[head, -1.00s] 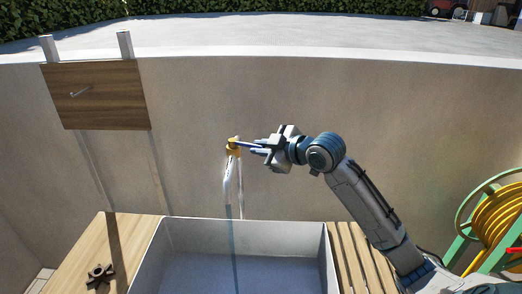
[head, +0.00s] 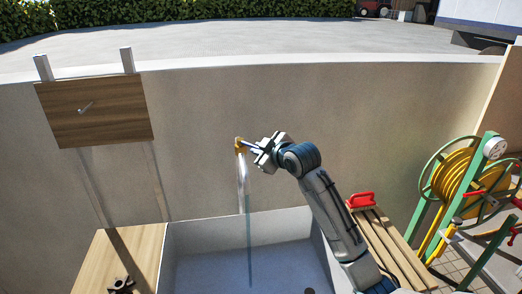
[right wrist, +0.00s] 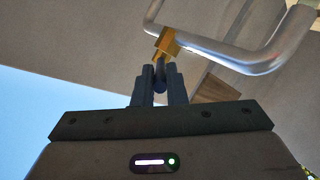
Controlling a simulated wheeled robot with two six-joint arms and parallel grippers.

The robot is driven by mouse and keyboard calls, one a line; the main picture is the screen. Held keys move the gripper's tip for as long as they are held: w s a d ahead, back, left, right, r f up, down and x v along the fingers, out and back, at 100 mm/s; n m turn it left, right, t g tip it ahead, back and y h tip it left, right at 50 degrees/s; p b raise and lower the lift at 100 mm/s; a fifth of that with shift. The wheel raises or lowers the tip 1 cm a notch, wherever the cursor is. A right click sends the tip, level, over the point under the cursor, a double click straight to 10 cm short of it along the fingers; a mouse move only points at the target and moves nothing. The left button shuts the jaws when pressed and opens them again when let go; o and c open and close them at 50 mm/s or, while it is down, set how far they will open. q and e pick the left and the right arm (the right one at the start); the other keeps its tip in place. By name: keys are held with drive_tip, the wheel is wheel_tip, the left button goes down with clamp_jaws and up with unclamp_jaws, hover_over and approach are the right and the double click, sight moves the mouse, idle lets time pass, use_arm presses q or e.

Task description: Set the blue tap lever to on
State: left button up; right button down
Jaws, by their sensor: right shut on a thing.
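The tap (head: 243,185) is a silver pipe with a brass valve (head: 240,145) on top, standing at the back of the sink basin (head: 290,225). A thin bluish stream runs down from it into the basin. My right gripper (head: 257,148) is at the valve, on its right side. In the right wrist view the gripper (right wrist: 160,84) is shut on the dark blue lever (right wrist: 160,73), just below the brass valve (right wrist: 167,43). Most of the lever is hidden between the fingers. My left gripper is not in view.
A wooden board (head: 95,105) hangs on the wall at the left. A wooden counter (head: 125,250) lies left of the basin, and a slatted rack (head: 385,240) with a red item (head: 361,199) lies right. A green reel with yellow hose (head: 455,175) stands further right.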

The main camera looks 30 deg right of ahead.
drive_tip(key=c, duration=1.5)
unclamp_jaws()
drive_tip(key=shift+a, duration=0.1)
drive_tip(key=shift+s+b, duration=0.3)
drive_tip(key=shift+s, duration=0.1)
drive_tip(key=shift+b+v, duration=1.75)
drive_tip(key=shift+v, duration=3.2)
drive_tip(key=shift+r, duration=0.15)
